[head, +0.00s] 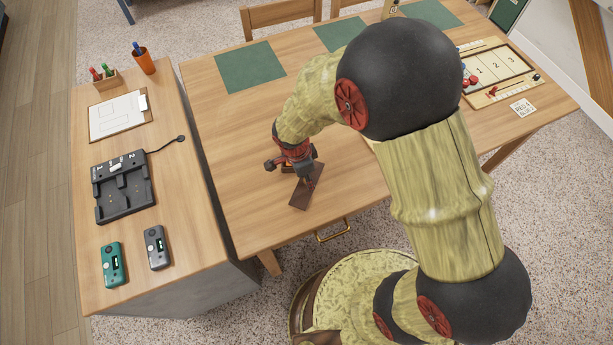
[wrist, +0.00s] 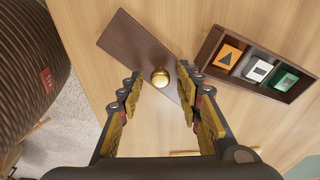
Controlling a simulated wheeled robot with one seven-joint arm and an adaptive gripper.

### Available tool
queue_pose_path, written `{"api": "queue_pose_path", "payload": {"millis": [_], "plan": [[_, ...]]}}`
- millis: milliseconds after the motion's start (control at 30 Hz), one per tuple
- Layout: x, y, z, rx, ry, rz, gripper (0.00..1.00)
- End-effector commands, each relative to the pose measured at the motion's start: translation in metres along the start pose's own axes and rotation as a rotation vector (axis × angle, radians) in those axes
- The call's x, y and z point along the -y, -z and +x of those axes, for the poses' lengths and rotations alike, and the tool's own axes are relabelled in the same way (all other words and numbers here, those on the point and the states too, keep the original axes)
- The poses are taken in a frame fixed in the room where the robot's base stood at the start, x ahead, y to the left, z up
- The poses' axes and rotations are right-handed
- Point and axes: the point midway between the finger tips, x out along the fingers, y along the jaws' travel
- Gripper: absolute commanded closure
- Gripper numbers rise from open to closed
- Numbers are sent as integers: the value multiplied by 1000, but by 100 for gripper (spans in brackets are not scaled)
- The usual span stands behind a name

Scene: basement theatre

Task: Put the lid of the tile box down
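The lid is a dark brown board (wrist: 132,45) with a round gold knob (wrist: 160,77). In the head view the lid (head: 307,190) appears to lie on the wooden table near its front edge, under my gripper (head: 303,176). In the wrist view my gripper (wrist: 161,84) is open, with its fingers on either side of the knob and a gap to each. The dark tile box (wrist: 252,64) is open to the right of the lid, apart from it, with an orange, a white and a green tile inside.
A side desk (head: 185,220) on the left holds a charging dock (head: 124,187), two handheld devices, a clipboard (head: 117,117) and an orange pen cup (head: 143,61). Green mats (head: 250,68) and a game board (head: 497,70) lie farther back. The table left of my gripper is clear.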

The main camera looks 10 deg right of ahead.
Motion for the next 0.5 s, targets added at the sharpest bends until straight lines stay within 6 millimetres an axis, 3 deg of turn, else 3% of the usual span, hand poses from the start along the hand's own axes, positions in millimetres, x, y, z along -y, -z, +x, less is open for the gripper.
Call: {"api": "queue_pose_path", "payload": {"millis": [367,500], "plan": [[0,1,-5,0,0,0,64],[1,1,-27,0,3,-1,64]]}}
